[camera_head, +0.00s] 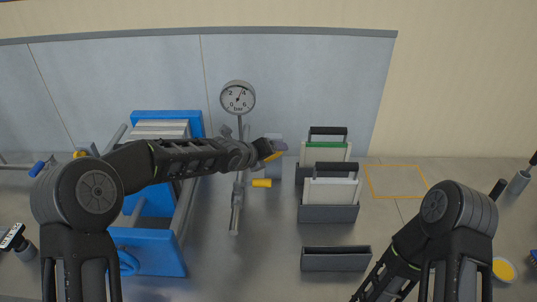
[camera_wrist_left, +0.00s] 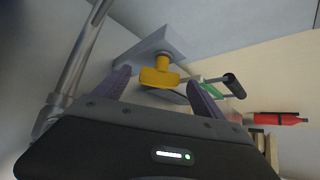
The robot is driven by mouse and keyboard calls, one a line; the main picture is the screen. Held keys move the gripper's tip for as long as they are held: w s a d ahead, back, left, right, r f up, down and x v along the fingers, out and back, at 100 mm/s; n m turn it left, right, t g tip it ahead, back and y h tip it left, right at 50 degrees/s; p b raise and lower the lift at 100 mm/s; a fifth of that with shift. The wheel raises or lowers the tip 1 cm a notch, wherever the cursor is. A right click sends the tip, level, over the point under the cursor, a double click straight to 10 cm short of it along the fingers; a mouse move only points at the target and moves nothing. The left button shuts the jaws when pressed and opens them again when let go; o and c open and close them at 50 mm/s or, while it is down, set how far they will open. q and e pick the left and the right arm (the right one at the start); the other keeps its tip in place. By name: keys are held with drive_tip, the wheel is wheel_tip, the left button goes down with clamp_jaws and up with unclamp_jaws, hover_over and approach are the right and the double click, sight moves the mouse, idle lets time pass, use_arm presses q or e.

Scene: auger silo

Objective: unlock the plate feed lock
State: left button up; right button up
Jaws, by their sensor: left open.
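A yellow knob (camera_wrist_left: 160,74) stands out from a grey block (camera_wrist_left: 150,45) in the left wrist view; I take it to be the plate feed lock. It lies between and just beyond the two spread fingers of my left gripper (camera_wrist_left: 160,95). I see no contact. In the head view my left gripper (camera_head: 272,149) is at the front of the grey block (camera_head: 273,139), and a bit of the yellow knob (camera_head: 275,156) shows beside the fingertips. The gripper hides much of the knob. My right gripper is outside the head view.
A pipe with a gauge (camera_head: 238,97) and a yellow-handled valve (camera_head: 261,183) stands close by. A blue-framed press (camera_head: 150,250) is left. Grey racks with plates (camera_head: 328,213) and an empty grey tray (camera_head: 336,259) are right. An orange-outlined area (camera_head: 396,181) is clear.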

use_arm(q)
drive_tip(key=v, duration=0.7)
drive_tip(key=shift+s+r+b, duration=0.2)
drive_tip(key=shift+b, duration=0.25)
drive_tip(key=shift+a, duration=0.2)
